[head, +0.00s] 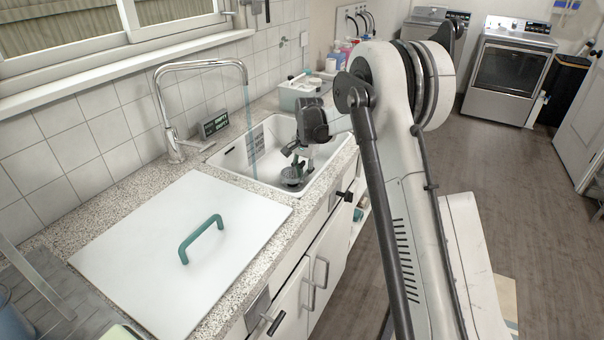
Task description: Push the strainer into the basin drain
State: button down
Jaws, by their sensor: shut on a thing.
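The white basin (232,161) is set into the speckled counter under the faucet. My gripper (293,170) reaches down into the basin from above, fingers low near its floor. It is shut on the strainer (293,180), a dark greenish-grey round piece close to the basin floor. The drain is hidden beneath the strainer and gripper, so I cannot tell whether the strainer touches it. The chrome faucet (165,103) arches over the left of the basin, and a thin bluish stream (250,125) hangs from its spout.
A white cover with a green handle (203,238) lies on the counter in front of the basin. A small dark display (214,124) stands behind the basin. A tub (298,93) and bottles (345,52) stand beyond it.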

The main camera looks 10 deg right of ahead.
jog(key=shift+f+b, duration=0.6)
jog(key=shift+f, duration=0.45)
jog(key=c, duration=1.8)
grip_release()
jog(key=r, duration=0.8)
jog(key=s+d+r, duration=0.1)
jog(key=r, duration=0.3)
